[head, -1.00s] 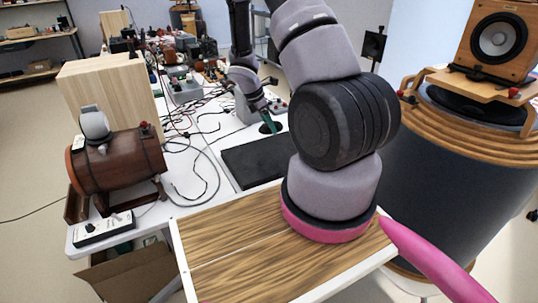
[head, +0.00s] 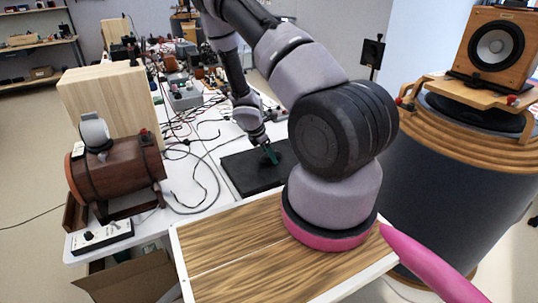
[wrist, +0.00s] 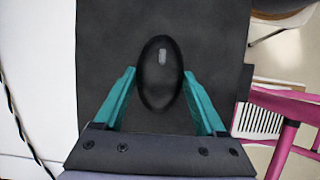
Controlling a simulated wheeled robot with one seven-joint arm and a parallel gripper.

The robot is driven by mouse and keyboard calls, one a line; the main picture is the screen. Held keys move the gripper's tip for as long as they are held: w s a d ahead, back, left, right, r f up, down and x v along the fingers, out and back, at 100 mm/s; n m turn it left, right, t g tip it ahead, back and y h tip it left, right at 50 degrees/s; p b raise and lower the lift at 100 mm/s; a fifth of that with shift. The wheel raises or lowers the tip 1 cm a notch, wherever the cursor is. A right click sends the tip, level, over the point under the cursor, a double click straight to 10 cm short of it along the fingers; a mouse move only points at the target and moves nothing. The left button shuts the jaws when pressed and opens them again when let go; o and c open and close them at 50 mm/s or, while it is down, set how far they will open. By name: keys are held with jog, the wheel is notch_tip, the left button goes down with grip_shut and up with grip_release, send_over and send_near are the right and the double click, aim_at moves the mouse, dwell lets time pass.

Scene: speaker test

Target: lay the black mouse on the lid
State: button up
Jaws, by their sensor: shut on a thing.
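The black mouse (wrist: 160,82) sits between the teal fingers of my gripper (wrist: 159,74) in the wrist view, and the gripper is shut on it. The dark flat lid (wrist: 105,45) lies behind the mouse in that view. In the head view the lid (head: 243,174) lies on the white table, and my gripper (head: 271,155) is over its upper right part, pointing down. The mouse is hard to make out there against the dark surface. I cannot tell whether it touches the lid.
A brown barrel-shaped device (head: 118,165) and a wooden block (head: 108,98) stand left of the lid. Cables (head: 198,165) lie on the table beside it. A large drum (head: 445,180) carrying a speaker (head: 497,43) stands at the right.

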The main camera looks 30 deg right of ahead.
jog(key=shift+f, duration=0.15)
jog(key=o, duration=1.3)
jog(key=shift+o, duration=0.2)
jog(key=s+a+r+m+t+y, duration=0.1)
jog(key=s+a+r+m, duration=0.2)
jog(key=r, duration=0.9)
jog(key=s+a+r+m+t+y, duration=0.15)
jog(key=r+m, duration=0.35)
jog(key=r, duration=0.7)
jog(key=s+a+r+m, duration=0.1)
jog(key=a+r+m, duration=0.25)
jog(key=r, duration=0.85)
jog(key=s+a+r+m+t+y, duration=0.2)
jog(key=s+a+r+m, duration=0.1)
jog(key=s+r+m, duration=0.2)
jog(key=s+a+r+m+t+y, duration=0.2)
jog(key=s+r+m, duration=0.4)
jog(key=s+r, duration=0.4)
jog(key=shift+s+a+r, duration=0.2)
jog(key=shift+s+a, duration=0.55)
jog(key=shift+a, duration=0.15)
